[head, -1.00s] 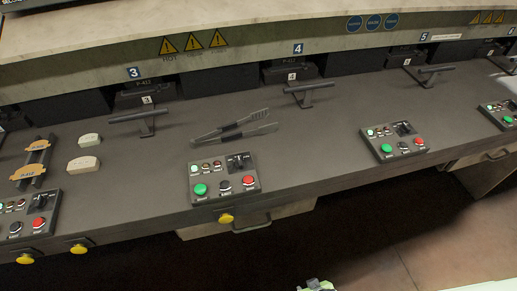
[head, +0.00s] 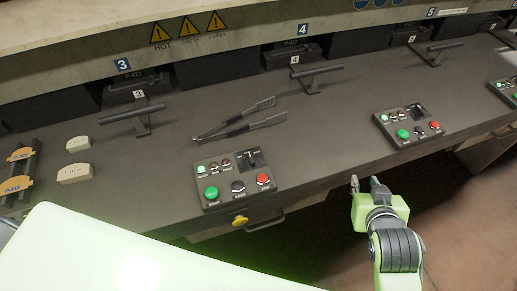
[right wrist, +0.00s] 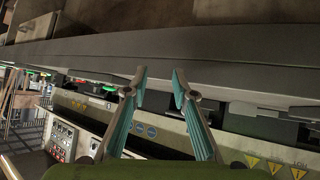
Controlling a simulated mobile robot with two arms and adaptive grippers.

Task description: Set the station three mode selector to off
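The station 3 label (head: 122,65) is on the back ledge. Below and to its right, a control panel (head: 213,199) sits at the counter's front edge. It has small buttons on top, green, black and red buttons below, and a black selector switch (head: 252,158) at its upper right. The selector's exact setting is too small to read. My right gripper (head: 364,184) is open and empty, in front of the counter and right of this panel, apart from it. In the right wrist view its two fingers (right wrist: 159,80) stand apart with nothing between. My left gripper is not in view.
Tongs (head: 236,122) lie behind the panel. A yellow knob (head: 239,221) projects from the counter front below it. Another panel (head: 411,131) is to the right, below station 4. Two pale blocks, one here (head: 75,174), lie at left. My pale green arm fills the lower left.

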